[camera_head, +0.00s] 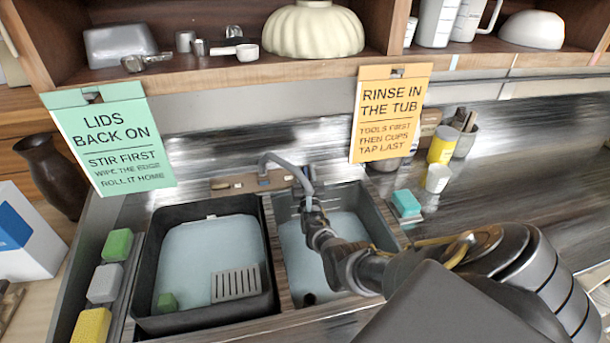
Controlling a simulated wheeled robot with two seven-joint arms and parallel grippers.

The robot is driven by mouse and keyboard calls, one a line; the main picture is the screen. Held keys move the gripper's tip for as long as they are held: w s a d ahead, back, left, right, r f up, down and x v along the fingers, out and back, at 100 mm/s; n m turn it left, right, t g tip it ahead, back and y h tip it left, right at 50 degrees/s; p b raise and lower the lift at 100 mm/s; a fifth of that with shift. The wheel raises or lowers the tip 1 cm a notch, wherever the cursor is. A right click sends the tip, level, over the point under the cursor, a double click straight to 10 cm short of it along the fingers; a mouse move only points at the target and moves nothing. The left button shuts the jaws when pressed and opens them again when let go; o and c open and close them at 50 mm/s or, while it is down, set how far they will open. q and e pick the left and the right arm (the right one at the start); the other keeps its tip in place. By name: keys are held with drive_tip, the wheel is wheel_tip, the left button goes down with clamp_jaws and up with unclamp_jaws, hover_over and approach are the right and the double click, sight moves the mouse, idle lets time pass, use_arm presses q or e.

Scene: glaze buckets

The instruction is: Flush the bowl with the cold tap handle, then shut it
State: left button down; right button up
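A grey curved tap (283,161) stands behind two basins, its spout over the right one. A small blue mark (263,181) shows on its wooden-looking base; I cannot clearly make out a separate cold handle. A short pale-blue strip shows below the spout; I cannot tell if it is running water. The right basin (375,215) has a pale blue-grey inside. My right gripper (310,212) is just below the spout, in front of the tap; its fingers are too small and overlapped to tell open from shut. My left gripper is out of view.
Sponges line the left edge. A teal sponge (406,203) and a white cup (438,178) stand right. Hanging signs and a shelf overhang the back.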

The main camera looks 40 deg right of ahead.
clamp_jaws()
drive_tip(key=m+g+h, duration=0.1)
drive_tip(key=m+g+h+b, duration=0.2)
drive_tip(key=shift+f+m, duration=0.25)
drive_tip(key=shift+m, duration=0.15)
drive_tip(key=shift+r+m+g+h+b, duration=0.2)
drive_tip(key=shift+m+g+h+b, duration=0.35)
drive_tip(key=shift+m+g, duration=0.2)
unclamp_jaws()
drive_tip(key=shift+d, duration=0.1)
